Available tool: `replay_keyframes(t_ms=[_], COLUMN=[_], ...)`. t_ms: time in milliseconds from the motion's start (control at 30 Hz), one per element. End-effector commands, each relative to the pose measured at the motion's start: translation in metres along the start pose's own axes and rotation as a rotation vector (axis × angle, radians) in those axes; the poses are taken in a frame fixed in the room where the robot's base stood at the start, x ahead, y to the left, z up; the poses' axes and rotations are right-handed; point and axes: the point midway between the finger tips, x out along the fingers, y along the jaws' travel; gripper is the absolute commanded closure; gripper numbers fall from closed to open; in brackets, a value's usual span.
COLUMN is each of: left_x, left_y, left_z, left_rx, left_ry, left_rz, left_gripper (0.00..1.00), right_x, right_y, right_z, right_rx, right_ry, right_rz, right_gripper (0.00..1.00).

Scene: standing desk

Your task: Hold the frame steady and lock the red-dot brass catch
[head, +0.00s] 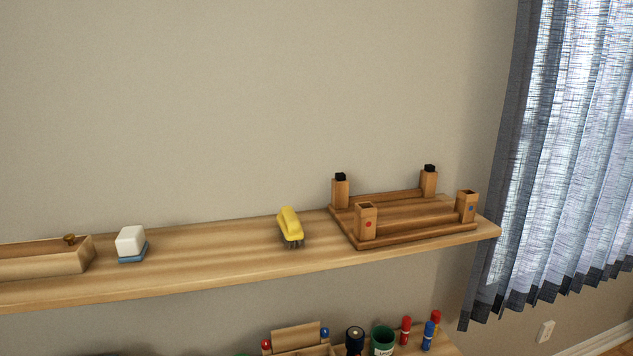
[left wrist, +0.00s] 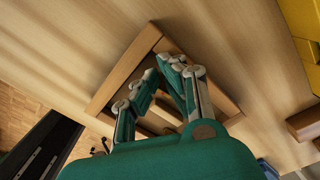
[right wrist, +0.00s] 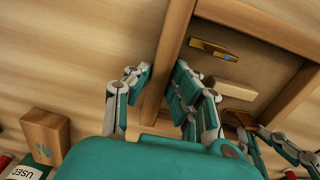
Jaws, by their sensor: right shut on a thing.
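The wooden frame lies back up on the desk in the right wrist view (right wrist: 265,28), and one corner shows in the left wrist view (left wrist: 112,88). My right gripper (right wrist: 162,78) has a finger on each side of one frame bar and is shut on it. A brass catch with a blue dot (right wrist: 207,48) sits by the frame's upper bar. Another brass-coloured piece (right wrist: 240,118) is partly hidden beside my left gripper; I see no red dot on the frame. My left gripper (left wrist: 160,70) is inside the frame corner, its fingertips close together. The head view shows neither gripper.
In the head view a shelf (head: 210,262) holds a wooden rack (head: 400,238), a yellow stapler (head: 289,224) and a white block (head: 130,241). A wooden block (right wrist: 46,132) stands left of my right gripper. Yellow (left wrist: 302,22) and wooden items flank the frame's right in the left wrist view.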

Motion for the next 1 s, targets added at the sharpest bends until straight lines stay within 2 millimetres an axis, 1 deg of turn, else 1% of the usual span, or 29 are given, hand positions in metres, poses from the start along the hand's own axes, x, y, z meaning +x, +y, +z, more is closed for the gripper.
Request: replay_keyframes(t_ms=[33, 133, 233, 600, 700, 800, 1000], left_x=[0.002, 0.002, -0.004, -0.049, -0.057, -0.060, -0.060], left_y=[0.004, 0.004, 0.003, 0.000, 0.001, 0.001, 0.001], left_z=[0.001, 0.004, 0.004, 0.006, 0.006, 0.006, 0.006], left_rx=[0.003, 0.003, 0.003, -0.001, 0.000, 0.000, -0.001], left_ry=[0.001, 0.001, 0.001, -0.001, -0.002, -0.002, -0.003], left_rz=[0.009, 0.008, 0.006, -0.001, 0.000, 0.001, 0.001], left_gripper=[1.00, 1.00, 1.00, 1.00, 1.00, 1.00, 1.00], right_x=[-0.001, -0.001, -0.001, -0.001, -0.001, -0.001, -0.001], right_y=[0.001, 0.001, 0.002, 0.001, 0.001, 0.001, 0.001], right_z=[-0.004, -0.004, -0.004, -0.002, -0.002, -0.002, -0.001], right_rx=[0.007, 0.007, 0.008, 0.004, 0.003, 0.002, 0.001], right_ry=[0.011, 0.011, 0.011, 0.006, 0.005, 0.005, 0.004], right_rz=[-0.001, 0.000, 0.001, 0.001, 0.001, 0.001, 0.000], right_gripper=[1.00, 1.00, 1.00, 1.00, 1.00, 1.00, 1.00])
